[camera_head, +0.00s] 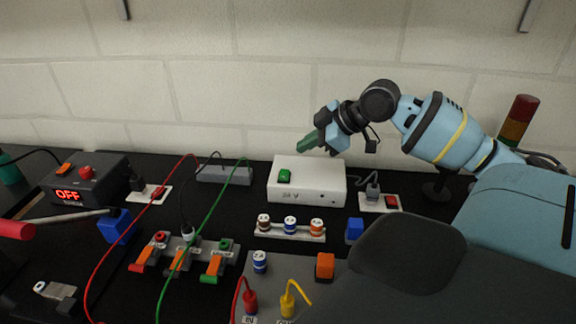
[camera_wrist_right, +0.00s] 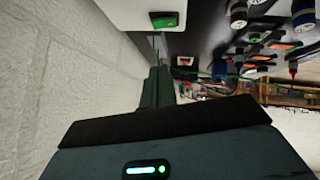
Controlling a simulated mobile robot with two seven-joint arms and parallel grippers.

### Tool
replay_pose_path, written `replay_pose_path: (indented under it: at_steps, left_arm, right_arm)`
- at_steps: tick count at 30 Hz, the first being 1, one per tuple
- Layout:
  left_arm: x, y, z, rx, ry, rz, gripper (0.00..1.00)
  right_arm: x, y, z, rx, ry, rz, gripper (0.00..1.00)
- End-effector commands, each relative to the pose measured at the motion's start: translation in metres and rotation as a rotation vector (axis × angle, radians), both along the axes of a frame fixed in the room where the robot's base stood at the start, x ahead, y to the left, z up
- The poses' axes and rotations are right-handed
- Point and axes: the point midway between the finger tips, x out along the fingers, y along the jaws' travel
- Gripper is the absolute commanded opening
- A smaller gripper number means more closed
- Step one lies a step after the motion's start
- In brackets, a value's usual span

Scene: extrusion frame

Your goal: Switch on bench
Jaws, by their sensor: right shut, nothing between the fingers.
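A power unit (camera_head: 85,179) at the left shows a red "OFF" display (camera_head: 68,195), with an orange switch (camera_head: 64,168) and a red knob (camera_head: 86,172) on top. A white supply box (camera_head: 307,188) with a green switch (camera_head: 284,176) stands at mid-bench. My right gripper (camera_head: 303,147) is shut and empty, above and behind the white box, apart from the green switch. In the right wrist view its fingers (camera_wrist_right: 157,72) point past the white box, whose green switch (camera_wrist_right: 163,20) shows at the top. My left gripper is not in view.
Socket plates with red switches stand at left (camera_head: 158,193) and right (camera_head: 392,201). Red and green cables arch over lever clamps (camera_head: 180,258). A terminal row (camera_head: 290,228) lies before the white box. A signal tower (camera_head: 518,122) stands at right. The wall (camera_head: 260,100) is close behind.

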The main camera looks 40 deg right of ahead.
Motion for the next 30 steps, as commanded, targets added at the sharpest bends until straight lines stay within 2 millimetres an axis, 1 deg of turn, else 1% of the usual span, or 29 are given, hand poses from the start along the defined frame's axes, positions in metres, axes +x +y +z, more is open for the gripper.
replay_pose_path:
  at_steps: [1,3,9,14,18,22,26,30]
  left_arm:
    - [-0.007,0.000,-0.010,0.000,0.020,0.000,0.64]
    - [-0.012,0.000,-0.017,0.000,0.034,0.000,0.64]
    - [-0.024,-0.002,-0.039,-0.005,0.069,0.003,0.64]
    - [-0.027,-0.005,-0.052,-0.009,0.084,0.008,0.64]
    - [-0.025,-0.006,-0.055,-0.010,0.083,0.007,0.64]
    - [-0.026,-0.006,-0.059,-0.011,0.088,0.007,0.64]
    - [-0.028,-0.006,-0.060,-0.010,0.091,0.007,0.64]
    - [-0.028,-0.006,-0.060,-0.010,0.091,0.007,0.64]
  right_arm:
    - [0.006,0.002,-0.012,-0.004,0.007,0.001,0.00]
    - [0.013,0.005,-0.019,-0.004,0.009,0.001,0.00]
    - [0.027,0.011,-0.037,-0.006,0.013,0.001,0.00]
    - [0.036,0.015,-0.044,-0.005,0.009,0.000,0.00]
    - [0.039,0.010,-0.060,0.001,0.007,-0.002,0.00]
    - [0.041,0.008,-0.071,0.000,0.005,-0.002,0.00]
    - [0.042,0.007,-0.075,0.001,0.002,-0.001,0.00]
    - [0.042,0.006,-0.075,0.001,0.001,-0.001,0.00]
